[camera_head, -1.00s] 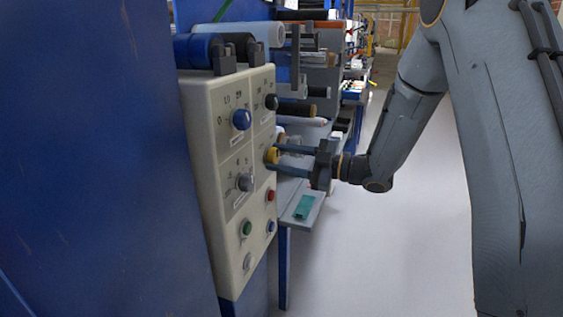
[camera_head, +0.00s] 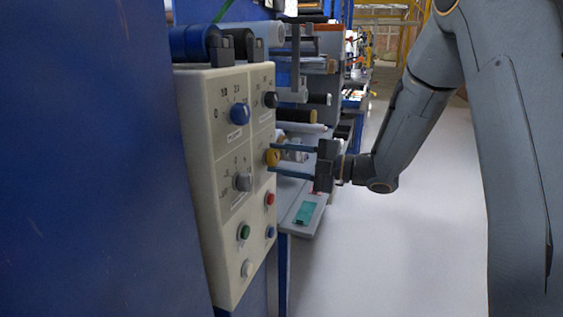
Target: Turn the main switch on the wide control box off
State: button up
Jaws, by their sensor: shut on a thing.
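The wide control box (camera_head: 206,172) is a cream panel on the blue machine at the left. It carries a blue knob (camera_head: 239,113), a black knob (camera_head: 270,99), a grey knob (camera_head: 243,182) and a yellow knob (camera_head: 272,157), with several buttons below. I cannot read the labels, so which knob is the main switch is not certain. My gripper (camera_head: 276,160) reaches in from the right, and its two thin fingers are shut on the yellow knob. The fingers partly cover the knob, and its pointer position cannot be made out.
Green (camera_head: 244,232), red (camera_head: 269,198), blue (camera_head: 270,232) and white (camera_head: 248,268) buttons sit low on the box. Racks of film rollers (camera_head: 305,115) stand behind. A grey shelf (camera_head: 290,222) with a teal item (camera_head: 306,213) lies below my gripper. The pale floor at right is clear.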

dwell(0.4)
jog(key=o, duration=1)
jog(key=shift+o, duration=0.2)
jog(key=shift+d, duration=0.1)
jog(key=v, duration=0.7)
jog(key=shift+s+d, duration=0.2)
jog(key=shift+d, duration=0.1)
